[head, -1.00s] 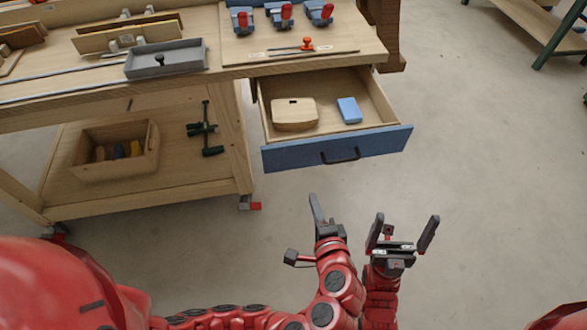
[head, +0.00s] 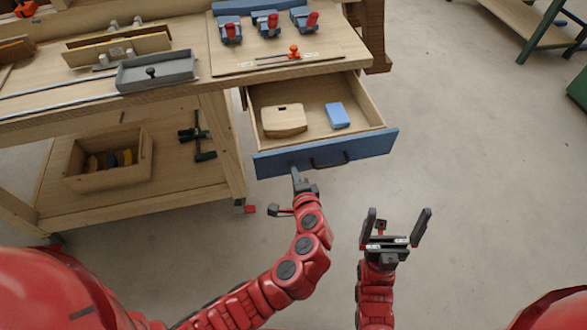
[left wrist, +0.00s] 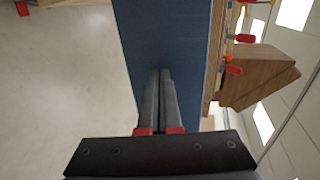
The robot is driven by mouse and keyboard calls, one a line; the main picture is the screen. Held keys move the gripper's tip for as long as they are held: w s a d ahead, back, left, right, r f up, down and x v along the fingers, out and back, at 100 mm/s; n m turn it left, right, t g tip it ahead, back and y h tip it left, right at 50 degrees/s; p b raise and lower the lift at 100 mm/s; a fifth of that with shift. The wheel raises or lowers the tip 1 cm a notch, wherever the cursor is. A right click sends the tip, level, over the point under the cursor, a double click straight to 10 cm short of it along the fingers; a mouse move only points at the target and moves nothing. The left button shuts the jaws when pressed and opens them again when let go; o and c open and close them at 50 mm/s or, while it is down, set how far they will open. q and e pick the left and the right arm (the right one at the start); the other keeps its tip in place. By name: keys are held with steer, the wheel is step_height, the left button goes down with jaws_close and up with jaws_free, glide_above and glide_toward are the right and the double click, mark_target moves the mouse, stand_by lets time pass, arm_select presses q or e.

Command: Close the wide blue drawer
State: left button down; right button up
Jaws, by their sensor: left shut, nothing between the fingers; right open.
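The wide blue drawer (head: 362,146) is pulled out from under the workbench top, with a dark handle (head: 331,159) on its blue front. Inside it lie a wooden block (head: 284,121) and a small blue box (head: 338,115). My left gripper (head: 296,174) is shut and empty, its tips at the drawer front left of the handle. In the left wrist view the shut fingers (left wrist: 160,90) point at the blue front; I cannot tell for certain whether they touch it. My right gripper (head: 395,229) is open and empty, over the floor in front of the drawer.
The workbench top (head: 225,75) holds a grey tray (head: 157,72) and several blue clamps with red handles. A wooden crate (head: 112,180) and a dark green clamp (head: 198,138) are on the lower shelf. The floor right of the drawer is clear.

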mark_target(280, 130)
stand_by(0.3)
arm_select(q)
steer(key=w+a, duration=0.1)
steer(key=w, duration=0.3)
steer(key=w+a+b, duration=0.1)
steer(key=w+a, duration=0.1)
steer(key=w, duration=0.3)
steer(key=w+a+b, duration=0.1)
steer(key=w+a, duration=0.1)
steer(key=w, duration=0.3)
steer(key=shift+w+f, duration=0.15)
steer(key=shift+w, duration=0.05)
steer(key=w+a+b, duration=0.1)
steer(key=w+b, duration=0.1)
steer(key=w, duration=0.2)
steer(key=w+a+b, duration=0.1)
steer(key=w+b, duration=0.1)
steer(key=w, duration=0.2)
steer(key=w+a+b, duration=0.1)
steer(key=w+b, duration=0.1)
steer(key=w, duration=0.2)
steer(key=shift+w+a, duration=0.15)
steer(key=shift+a, duration=0.25)
steer(key=shift+w+r+b, duration=0.15)
steer(key=shift+r+b, duration=0.25)
steer(key=shift+r, duration=0.05)
steer(key=shift+a+r, duration=0.1)
steer(key=shift+r, duration=0.05)
